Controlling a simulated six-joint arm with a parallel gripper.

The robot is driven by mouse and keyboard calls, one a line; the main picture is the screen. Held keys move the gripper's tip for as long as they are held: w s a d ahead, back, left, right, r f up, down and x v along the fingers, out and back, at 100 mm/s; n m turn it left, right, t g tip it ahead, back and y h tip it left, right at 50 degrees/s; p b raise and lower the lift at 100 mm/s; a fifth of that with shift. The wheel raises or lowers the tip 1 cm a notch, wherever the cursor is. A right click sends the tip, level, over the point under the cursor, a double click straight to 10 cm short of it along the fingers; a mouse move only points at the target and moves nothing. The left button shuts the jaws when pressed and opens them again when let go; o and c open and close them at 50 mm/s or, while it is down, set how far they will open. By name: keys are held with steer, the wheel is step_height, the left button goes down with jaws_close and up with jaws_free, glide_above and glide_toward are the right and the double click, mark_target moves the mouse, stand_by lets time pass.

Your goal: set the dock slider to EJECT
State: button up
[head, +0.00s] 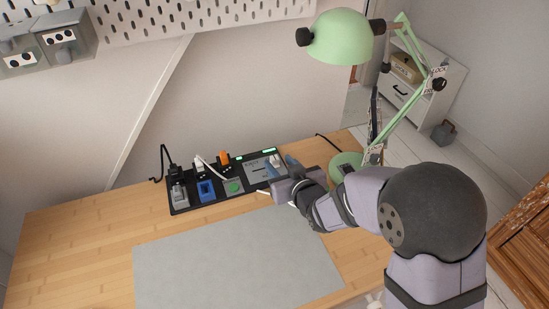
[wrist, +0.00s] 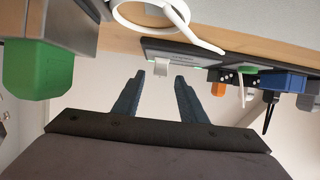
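The black dock (head: 222,200) lies along the back of the wooden desk, with a grey slider panel (head: 258,174) at its right end. A small pale slider knob (head: 275,160) shows at that end, close to my gripper (head: 280,166). In the wrist view, which looks upside down, the pale knob (wrist: 161,68) shows between the two blue fingertips of my gripper (wrist: 160,76), with a gap on each side. My gripper is open and appears just short of the knob. I cannot read the slider's position labels.
Other dock modules include a blue one (head: 205,188), a green button (head: 235,187) and an orange plug (head: 223,157). A white cable (head: 208,166) runs over the dock. A green lamp (head: 346,160) stands right of it. A grey mat (head: 235,262) lies clear in front.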

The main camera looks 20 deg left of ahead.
mark_target(276, 160)
steer(key=shift+x, duration=2.45)
